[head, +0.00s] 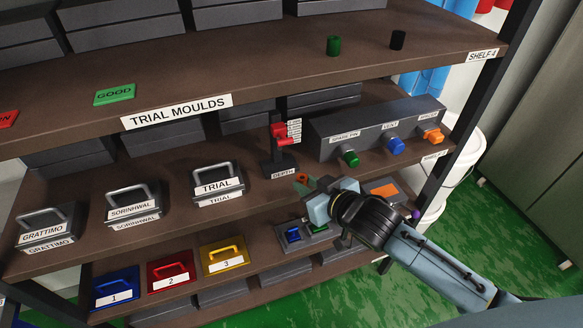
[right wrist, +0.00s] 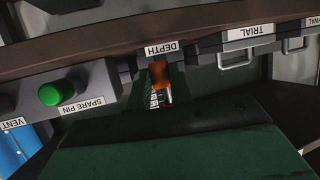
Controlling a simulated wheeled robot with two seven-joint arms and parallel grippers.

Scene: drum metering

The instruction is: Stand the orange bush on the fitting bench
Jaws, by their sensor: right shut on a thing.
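The orange bush (head: 302,178) is small and shows at the tip of my right gripper (head: 308,187), in front of the shelf edge below the DEPTH label. My right gripper is shut on it, with green fingertips beside it. In the right wrist view the orange bush (right wrist: 160,76) shows under the upside-down DEPTH label, partly hidden by the gripper. No label in view reads fitting bench, so I cannot tell which surface it is. My left gripper is not in view.
The DEPTH stand (head: 280,150) with its red slider is just behind the gripper. A grey block (head: 345,132) with green, blue and orange knobs stands to its right. The TRIAL mould (head: 218,183) is to the left.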

